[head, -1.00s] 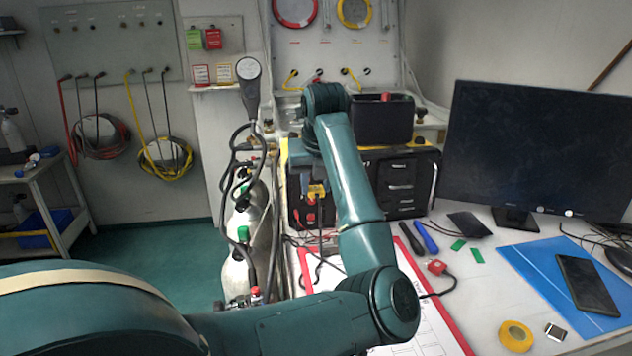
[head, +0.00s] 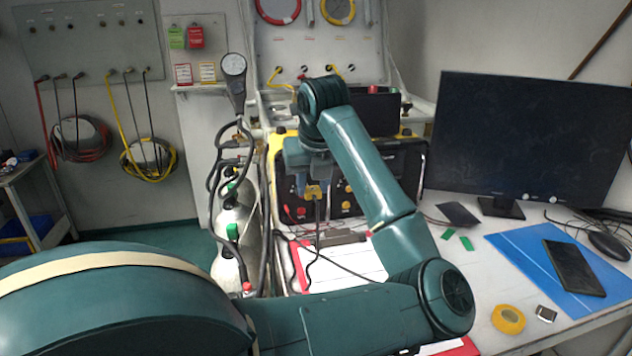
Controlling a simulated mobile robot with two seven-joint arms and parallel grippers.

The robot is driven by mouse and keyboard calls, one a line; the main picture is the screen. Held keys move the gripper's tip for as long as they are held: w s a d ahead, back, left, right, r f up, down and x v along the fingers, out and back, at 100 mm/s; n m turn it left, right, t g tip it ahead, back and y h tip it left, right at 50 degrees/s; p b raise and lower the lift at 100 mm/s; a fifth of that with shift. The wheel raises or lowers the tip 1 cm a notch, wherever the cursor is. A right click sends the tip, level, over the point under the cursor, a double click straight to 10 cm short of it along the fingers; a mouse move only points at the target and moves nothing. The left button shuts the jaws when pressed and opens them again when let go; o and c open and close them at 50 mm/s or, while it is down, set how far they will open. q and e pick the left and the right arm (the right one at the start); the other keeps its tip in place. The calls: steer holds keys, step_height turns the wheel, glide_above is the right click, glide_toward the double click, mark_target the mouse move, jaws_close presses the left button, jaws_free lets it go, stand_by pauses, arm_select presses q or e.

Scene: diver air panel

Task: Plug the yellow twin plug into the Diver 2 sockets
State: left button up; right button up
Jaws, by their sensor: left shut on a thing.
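My left gripper (head: 314,178) is shut on the yellow twin plug (head: 316,191) and points down, with the plug just below its fingers. A dark cable (head: 317,215) hangs from the plug to the desk. The plug is in front of the black panel (head: 283,178) with the yellow frame, near its red (head: 300,212) and yellow (head: 347,188) round fittings. I cannot tell whether the plug touches the panel. The Diver 2 labels are too small to read, and my arm hides part of the panel's front. My right gripper is not in view.
A red-edged clipboard (head: 301,268) lies below the plug. A large monitor (head: 530,140) stands at right, near a blue folder (head: 510,245) with a dark tablet (head: 573,267) and a yellow tape roll (head: 508,319). Gas cylinders (head: 228,265) stand left of the panel.

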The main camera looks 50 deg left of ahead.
arm_select(q)
steer(key=w+d+p, duration=0.2)
steer(key=w+d, duration=0.3)
steer(key=w, duration=0.5)
steer(key=shift+w+a+p, duration=0.2)
steer(key=shift+w+a, duration=0.15)
steer(key=shift+a, duration=0.45)
steer(key=shift+w+a+p, duration=0.2)
steer(key=shift+w+a, duration=0.15)
steer(key=shift+a, duration=0.45)
steer(key=shift+w+a+p, duration=0.2)
steer(key=shift+w+a, duration=0.15)
steer(key=shift+a, duration=0.45)
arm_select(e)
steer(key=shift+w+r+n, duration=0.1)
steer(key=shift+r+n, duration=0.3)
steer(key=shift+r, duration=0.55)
arm_select(q)
steer(key=shift+b, duration=0.3)
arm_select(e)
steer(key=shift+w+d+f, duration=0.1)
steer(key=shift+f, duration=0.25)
arm_select(q)
steer(key=shift+w+a, duration=0.25)
steer(key=shift+a, duration=0.2)
steer(key=shift+w+a, duration=0.2)
steer(key=shift+a, duration=0.25)
stand_by(0.6)
steer(key=o, duration=1.1)
steer(key=shift+o, duration=0.2)
